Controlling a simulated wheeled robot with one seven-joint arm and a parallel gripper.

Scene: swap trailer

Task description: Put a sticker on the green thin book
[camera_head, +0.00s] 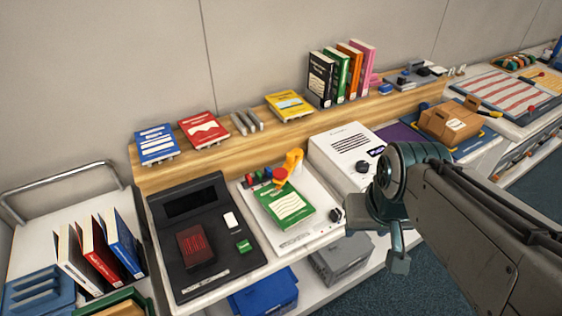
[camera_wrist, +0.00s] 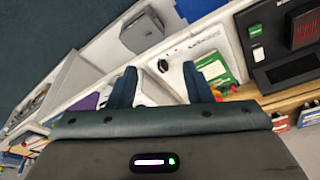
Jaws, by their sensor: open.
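A green book (camera_head: 285,208) with a white cover patch lies flat on a white board (camera_head: 318,232). It also shows in the wrist view (camera_wrist: 213,68), right of my fingers. Another green book (camera_head: 338,76) stands among several upright books on the wooden shelf; I cannot tell which one is the thin one. An orange device (camera_head: 290,166), possibly a sticker dispenser, stands behind the flat book. No separate sticker is clear. My gripper (camera_head: 376,238) is open and empty, right of the board. Its two fingers (camera_wrist: 160,84) point over the bench in the wrist view.
A black device (camera_head: 207,245) with a dark red block (camera_head: 195,246) lies left of the board. A white machine (camera_head: 343,152) stands behind my gripper. Blue, red and yellow books lie on the wooden shelf (camera_head: 235,150). Upright books (camera_head: 97,250) stand at lower left.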

